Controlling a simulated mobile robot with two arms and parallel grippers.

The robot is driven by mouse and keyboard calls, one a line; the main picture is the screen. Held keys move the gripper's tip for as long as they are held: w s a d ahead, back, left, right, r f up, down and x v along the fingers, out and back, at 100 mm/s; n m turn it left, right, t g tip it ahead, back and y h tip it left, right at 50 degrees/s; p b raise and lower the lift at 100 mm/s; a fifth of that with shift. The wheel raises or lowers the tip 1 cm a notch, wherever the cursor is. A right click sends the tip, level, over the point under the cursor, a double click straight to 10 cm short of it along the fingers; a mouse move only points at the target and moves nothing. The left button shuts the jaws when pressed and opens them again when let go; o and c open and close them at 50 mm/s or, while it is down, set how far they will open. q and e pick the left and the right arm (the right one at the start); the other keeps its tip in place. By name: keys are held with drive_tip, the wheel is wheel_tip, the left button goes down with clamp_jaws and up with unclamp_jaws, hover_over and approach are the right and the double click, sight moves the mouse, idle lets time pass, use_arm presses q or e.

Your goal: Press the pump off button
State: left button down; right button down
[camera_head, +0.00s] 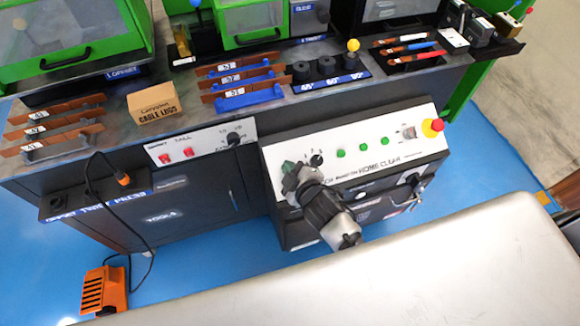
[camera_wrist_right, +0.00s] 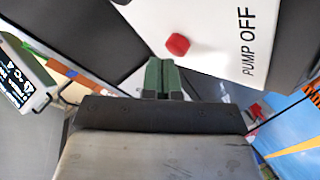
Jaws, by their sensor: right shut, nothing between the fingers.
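The pump off button (camera_wrist_right: 177,44) is a small red round knob on a white panel (camera_wrist_right: 215,35) in the right wrist view. The words PUMP OFF stand on the panel to its right. My right gripper (camera_wrist_right: 161,77) is shut and empty, its green fingertips just below the button in that view, with a small gap showing between. In the head view my right gripper (camera_head: 292,169) is over the left end of the control box's white sloping panel (camera_head: 385,150); the red button is hidden behind it there. My left gripper is not in view.
Right of my gripper, the panel carries a black selector knob (camera_head: 317,160), several green buttons (camera_head: 341,153) and a red emergency stop on yellow (camera_head: 432,127). A workbench with labelled racks and a Cable Lugs box (camera_head: 154,103) stands behind. An orange foot pedal (camera_head: 103,291) lies on the blue floor.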

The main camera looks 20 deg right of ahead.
drive_tip(key=shift+w+f+b, duration=0.2)
drive_tip(key=shift+f+b, duration=0.1)
drive_tip(key=shift+f, duration=0.1)
idle(0.3)
drive_tip(key=shift+s+r+p, duration=0.45)
drive_tip(key=shift+r+p, duration=0.4)
drive_tip(key=shift+p, duration=0.2)
drive_tip(key=r+p, duration=0.1)
drive_tip(key=s+r+p, duration=0.1)
drive_tip(key=r+p, duration=0.1)
drive_tip(key=s+r+p, duration=0.1)
drive_tip(key=p, duration=0.1)
drive_tip(key=shift+s+r, duration=0.1)
drive_tip(key=shift+r, duration=0.1)
drive_tip(key=shift+d, duration=0.1)
idle(0.3)
